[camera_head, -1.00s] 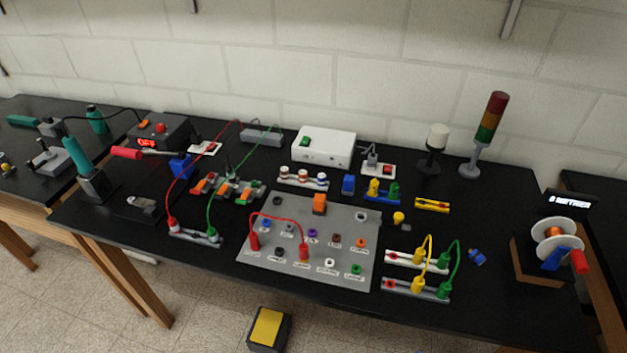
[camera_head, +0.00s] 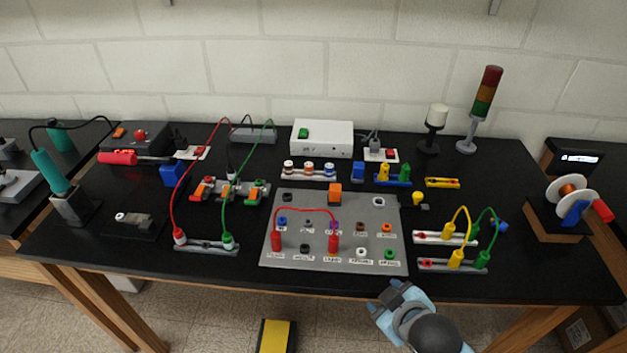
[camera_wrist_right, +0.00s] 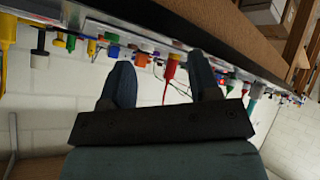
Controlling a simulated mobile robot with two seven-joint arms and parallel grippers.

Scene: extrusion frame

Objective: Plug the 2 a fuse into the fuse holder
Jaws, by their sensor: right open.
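I cannot tell from these views which part is the 2 A fuse or which is its holder; no rating is readable. Small loose parts include a yellow piece (camera_head: 418,198) right of the grey panel and a blue piece (camera_head: 501,225) at the right. My right gripper (camera_head: 386,299) is open and empty at the table's front edge. Its spread fingers show in the right wrist view (camera_wrist_right: 160,82). My left gripper is out of view.
The grey panel (camera_head: 270,255) carries several sockets and a red lead (camera_head: 305,210). Red and green leads arch at the left, yellow and green ones at the right. A signal tower (camera_head: 483,105) and a wire spool (camera_head: 568,198) stand at the right. The front strip is mostly clear.

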